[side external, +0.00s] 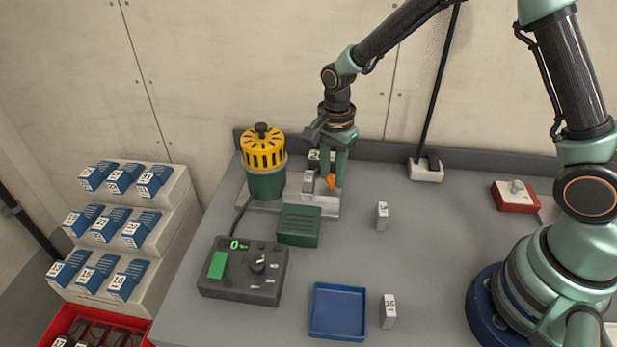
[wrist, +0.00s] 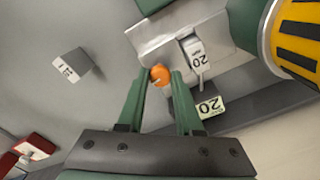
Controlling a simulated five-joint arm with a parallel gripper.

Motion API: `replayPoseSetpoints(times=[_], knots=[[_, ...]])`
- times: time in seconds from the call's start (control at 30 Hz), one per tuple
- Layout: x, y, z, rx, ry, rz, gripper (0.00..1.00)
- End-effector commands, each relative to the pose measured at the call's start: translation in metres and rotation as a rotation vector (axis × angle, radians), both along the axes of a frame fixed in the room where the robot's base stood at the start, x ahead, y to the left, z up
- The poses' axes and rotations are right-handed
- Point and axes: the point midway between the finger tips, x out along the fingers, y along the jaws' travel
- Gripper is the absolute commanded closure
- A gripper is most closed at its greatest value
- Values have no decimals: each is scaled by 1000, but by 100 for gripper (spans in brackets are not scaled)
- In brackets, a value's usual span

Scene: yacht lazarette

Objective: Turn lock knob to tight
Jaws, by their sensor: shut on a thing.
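The orange lock knob (wrist: 159,76) sits on the grey metal fixture (wrist: 150,40) and shows between my two green fingertips in the wrist view. In the side view the knob (side external: 332,184) is a small orange patch under my fingers, partly hidden. My gripper (wrist: 161,78) is shut on the knob, one finger on each side; in the side view my gripper (side external: 334,176) points down at the fixture's right part. A grey block marked 20 (wrist: 194,48) stands in the fixture beside the knob. I cannot tell the knob's turn position.
A yellow-topped green motor (side external: 264,155) stands close left of my gripper. A green box (side external: 299,226), a control box (side external: 243,270) reading 0 and a blue tray (side external: 338,311) lie in front. A loose grey block (side external: 381,216) stands right, with free bench around it.

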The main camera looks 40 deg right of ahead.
Motion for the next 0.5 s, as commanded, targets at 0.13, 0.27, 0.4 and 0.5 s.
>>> replayPoseSetpoints(times=[0.13,0.27,0.4,0.5], knots=[[1,-1,1,0,-1,-85,100],[1,-1,1,0,-1,-135,100],[1,-1,1,0,-1,-168,100],[0,-1,1,0,-1,-180,100]])
